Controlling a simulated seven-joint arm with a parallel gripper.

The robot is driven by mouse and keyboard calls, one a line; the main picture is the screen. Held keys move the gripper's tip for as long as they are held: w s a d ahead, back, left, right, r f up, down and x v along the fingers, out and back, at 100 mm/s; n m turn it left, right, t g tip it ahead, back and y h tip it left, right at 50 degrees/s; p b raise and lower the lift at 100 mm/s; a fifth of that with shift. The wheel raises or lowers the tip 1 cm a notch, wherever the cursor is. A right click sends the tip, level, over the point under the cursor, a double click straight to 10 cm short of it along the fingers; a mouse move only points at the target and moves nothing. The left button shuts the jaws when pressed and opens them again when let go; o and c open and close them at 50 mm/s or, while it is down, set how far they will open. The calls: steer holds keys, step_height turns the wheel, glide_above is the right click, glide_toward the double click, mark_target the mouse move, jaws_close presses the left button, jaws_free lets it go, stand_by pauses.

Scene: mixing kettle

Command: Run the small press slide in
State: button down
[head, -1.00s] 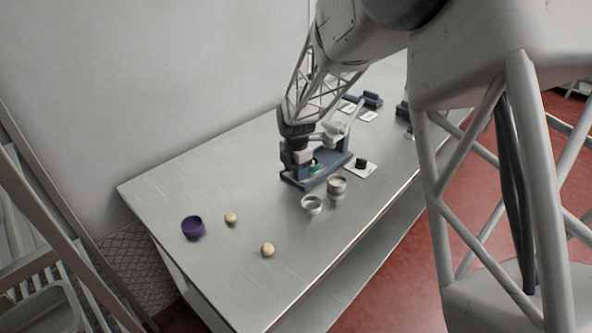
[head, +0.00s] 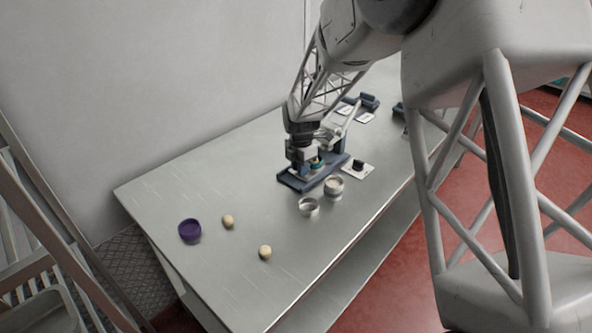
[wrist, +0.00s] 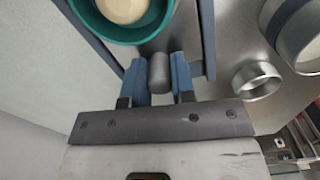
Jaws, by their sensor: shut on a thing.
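The small press (head: 294,183) stands on the table, with a blue base and an upright at its far end. Its slide carries a teal bowl (head: 317,162) that holds a pale round ball. In the wrist view the teal bowl (wrist: 152,34) and the ball (wrist: 123,8) are at the top, cut by the frame edge. My gripper (head: 305,166) is low over the near part of the press. In the wrist view my gripper (wrist: 158,65) has its two blue fingers shut on a grey knob (wrist: 159,74) just in front of the bowl. The slide's underside is hidden.
A metal ring (head: 308,207) and a grey cup (head: 334,187) stand beside the press. A white card (head: 358,169) with a black piece lies to its right. A purple bowl (head: 190,231) and two pale balls (head: 228,222) (head: 265,252) sit nearer. The table's left part is mostly clear.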

steer(key=c, duration=0.9)
jaws_free()
steer(key=shift+c, duration=0.2)
steer(key=shift+r, duration=3.9)
steer(key=shift+c, duration=0.5)
